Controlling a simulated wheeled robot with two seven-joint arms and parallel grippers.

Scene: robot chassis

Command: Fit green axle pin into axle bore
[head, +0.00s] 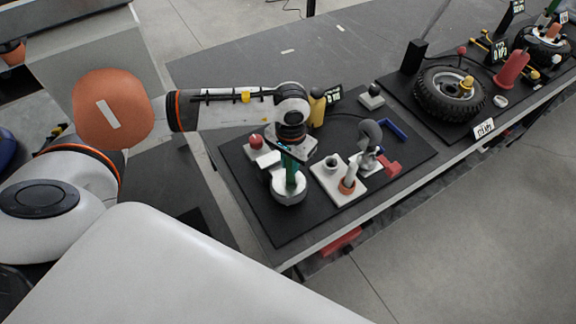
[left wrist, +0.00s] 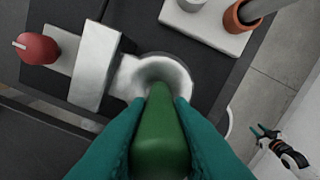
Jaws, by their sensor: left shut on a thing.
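The green axle pin (left wrist: 160,135) is held between the teal fingers of my left gripper (head: 289,160). The pin also shows in the head view (head: 291,178), upright, with its lower end at the top of the round metal hub (head: 289,195). In the left wrist view the pin's far end lies over the hub's hollow middle, and the hub's rim (left wrist: 183,75) shows around it. The pin hides the bore, so I cannot tell how far it is inside. My right gripper (left wrist: 264,131) is small at the right of the left wrist view, its teal fingertips apart and empty.
A red knob (head: 256,141) on a pale block stands left of the hub. A white plate (head: 325,177) with an orange-collared post (head: 348,177) stands close to its right. A grey curved part (head: 369,135) and a wheel (head: 449,93) are farther right.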

